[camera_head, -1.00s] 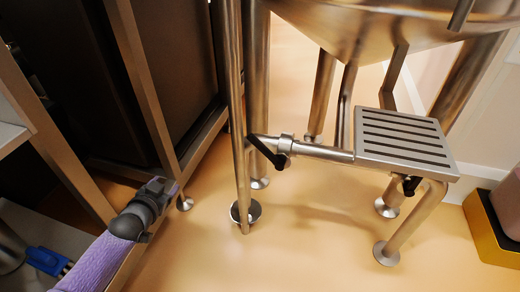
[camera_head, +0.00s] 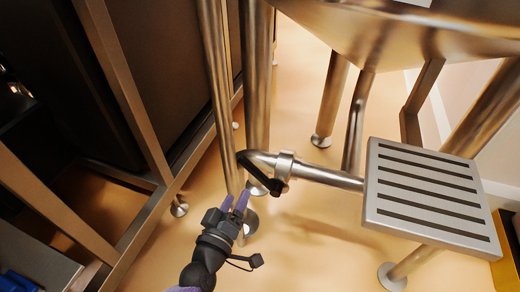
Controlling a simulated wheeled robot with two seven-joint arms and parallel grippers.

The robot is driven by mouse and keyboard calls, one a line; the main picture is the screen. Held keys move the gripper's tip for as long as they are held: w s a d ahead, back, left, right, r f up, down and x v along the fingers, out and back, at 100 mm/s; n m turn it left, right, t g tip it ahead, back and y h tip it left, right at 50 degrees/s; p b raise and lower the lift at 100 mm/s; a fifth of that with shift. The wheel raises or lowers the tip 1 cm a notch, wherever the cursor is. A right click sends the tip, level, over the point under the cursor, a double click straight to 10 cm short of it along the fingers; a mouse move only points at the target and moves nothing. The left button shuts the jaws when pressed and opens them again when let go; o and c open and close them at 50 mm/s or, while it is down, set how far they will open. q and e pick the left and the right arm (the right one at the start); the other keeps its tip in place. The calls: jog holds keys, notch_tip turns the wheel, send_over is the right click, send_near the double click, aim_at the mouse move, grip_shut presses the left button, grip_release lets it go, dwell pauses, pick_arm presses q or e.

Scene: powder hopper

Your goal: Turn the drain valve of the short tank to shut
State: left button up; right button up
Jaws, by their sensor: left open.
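The short tank (camera_head: 400,35) is a steel hopper at the upper right, on steel legs. Its drain pipe (camera_head: 330,177) runs left to a clamp and a bent end. The drain valve's black lever handle (camera_head: 258,172) slants down to the right across the pipe end. My left gripper (camera_head: 236,196) is open and empty, its purple fingers pointing up just below and left of the lever, seemingly apart from it. Its depth relative to the lever is hard to tell. My right gripper is out of view.
A slotted steel step (camera_head: 430,197) stands right of the valve. A thin upright steel post (camera_head: 217,90) and a thicker leg (camera_head: 256,90) rise close to the valve. A dark framed rack (camera_head: 120,90) fills the left. Tan floor (camera_head: 310,255) is clear below.

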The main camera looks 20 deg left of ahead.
aim_at(250, 173)
pick_arm(q)
jog(key=w+b, duration=0.1)
jog(key=w, duration=0.2)
jog(key=w+b, duration=0.1)
jog(key=w, duration=0.2)
jog(key=w+b, duration=0.1)
jog(key=w, duration=0.2)
jog(key=shift+d+f, duration=0.15)
jog(key=shift+d, duration=0.1)
jog(key=shift+w, duration=0.35)
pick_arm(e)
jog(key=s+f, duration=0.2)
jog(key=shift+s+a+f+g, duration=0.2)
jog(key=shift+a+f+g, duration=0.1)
pick_arm(q)
grip_shut()
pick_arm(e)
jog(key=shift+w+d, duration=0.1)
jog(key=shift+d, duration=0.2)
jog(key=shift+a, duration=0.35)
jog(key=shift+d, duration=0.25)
